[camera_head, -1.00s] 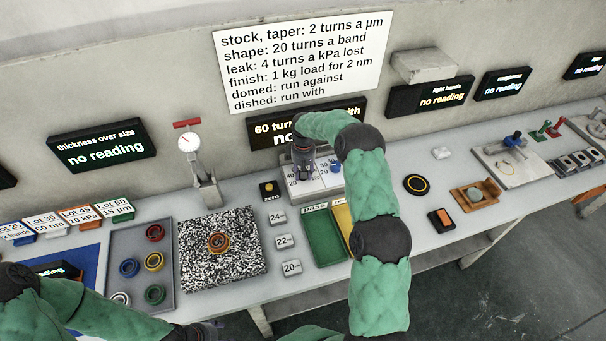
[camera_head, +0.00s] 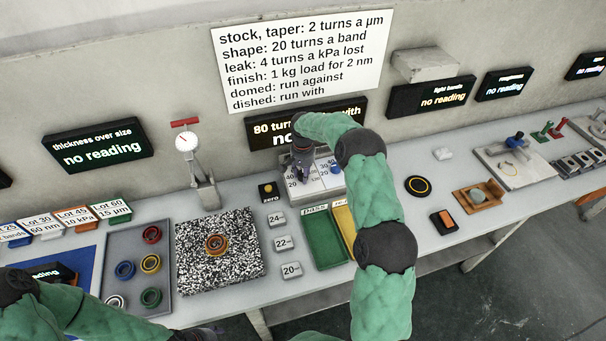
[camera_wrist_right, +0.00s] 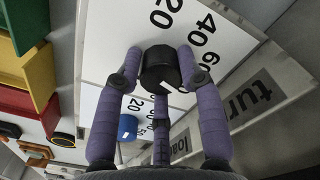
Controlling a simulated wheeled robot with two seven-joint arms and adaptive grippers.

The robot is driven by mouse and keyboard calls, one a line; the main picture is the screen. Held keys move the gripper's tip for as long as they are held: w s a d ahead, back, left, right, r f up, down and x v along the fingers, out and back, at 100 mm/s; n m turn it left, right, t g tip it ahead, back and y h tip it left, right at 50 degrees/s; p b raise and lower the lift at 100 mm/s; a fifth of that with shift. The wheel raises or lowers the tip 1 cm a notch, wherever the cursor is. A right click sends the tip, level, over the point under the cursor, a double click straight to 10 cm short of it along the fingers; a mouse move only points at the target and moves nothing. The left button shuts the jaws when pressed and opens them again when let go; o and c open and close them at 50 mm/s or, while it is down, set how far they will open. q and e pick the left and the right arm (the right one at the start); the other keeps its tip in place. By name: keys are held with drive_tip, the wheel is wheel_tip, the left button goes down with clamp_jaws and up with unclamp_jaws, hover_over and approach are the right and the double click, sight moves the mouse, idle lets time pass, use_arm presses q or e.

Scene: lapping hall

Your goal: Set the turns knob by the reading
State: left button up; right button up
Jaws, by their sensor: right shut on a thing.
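My right gripper (camera_head: 302,170) is at the white dial panel (camera_head: 325,184) at the back of the bench. In the right wrist view its purple fingers (camera_wrist_right: 162,78) are shut around the black turns knob (camera_wrist_right: 160,68), whose white mark points down and right. Numbers 20, 40 and 60 show around it. The display behind (camera_head: 268,131) reads "80 turn... with"; my arm hides part of it. The thickness display (camera_head: 98,146) reads "no reading". The rule card (camera_head: 300,58) says stock, taper: 2 turns a µm. My left gripper is mostly cut off at the bottom edge.
A blue load knob (camera_wrist_right: 128,126) is close beside my fingers. An orange-brown ring (camera_head: 216,244) lies on the speckled plate (camera_head: 245,275), near the dial gauge (camera_head: 187,143). A tray (camera_head: 113,250) holds several coloured rings. Green and yellow bins (camera_head: 322,240) stand in front of the panel.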

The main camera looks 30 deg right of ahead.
sight(302, 174)
drive_tip(key=shift+s+a+f+m, duration=0.3)
drive_tip(key=shift+f+m, duration=0.05)
drive_tip(key=shift+m, duration=0.15)
drive_tip(key=o, duration=1.1)
drive_tip(key=shift+r, duration=0.1)
drive_tip(key=shift+w+r, duration=0.1)
drive_tip(key=shift+w+d+r, duration=0.1)
drive_tip(key=shift+w+r, duration=0.05)
drive_tip(key=shift+r, duration=0.4)
wheel_tip(302, 174, up, 11)
drive_tip(key=shift+f, duration=0.1)
